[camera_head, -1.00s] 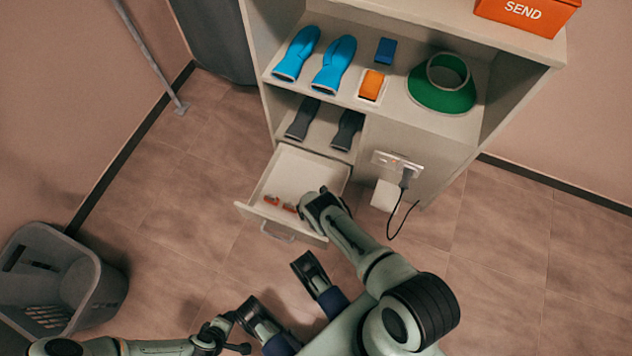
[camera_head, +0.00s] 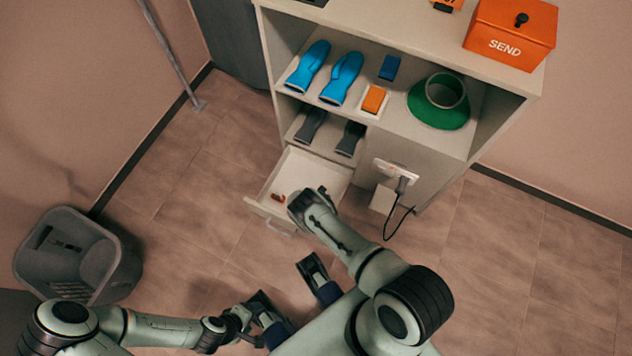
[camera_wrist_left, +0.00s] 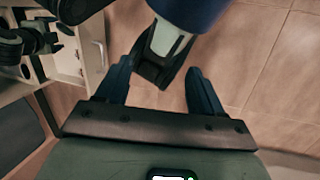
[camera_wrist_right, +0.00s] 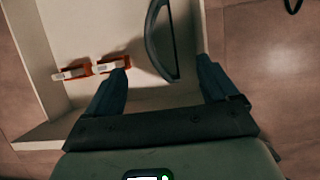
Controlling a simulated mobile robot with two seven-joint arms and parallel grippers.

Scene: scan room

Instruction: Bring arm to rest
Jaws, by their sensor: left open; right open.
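My right gripper (camera_head: 303,204) is over the front part of the pulled-out drawer (camera_head: 309,170). In the right wrist view its jaws (camera_wrist_right: 162,78) are apart, with a dark curved thing (camera_wrist_right: 155,42) ahead in the drawer. I cannot tell whether the gripper touches it. Two orange-and-white items (camera_wrist_right: 92,69) lie by the left finger, which partly overlaps one. My left gripper (camera_head: 245,318) is low at the bottom of the head view. In the left wrist view its jaws (camera_wrist_left: 158,82) are open, with a dark-and-blue part of my own body beyond them.
The shelf unit (camera_head: 432,160) holds blue shoe-like items (camera_head: 342,78), grey ones (camera_head: 350,138), a green ring-shaped item (camera_head: 440,103) and an orange SEND box (camera_head: 510,32). A plug and cable (camera_head: 400,190) hang beside the drawer. A grey basket (camera_head: 75,258) stands left; floor between is clear.

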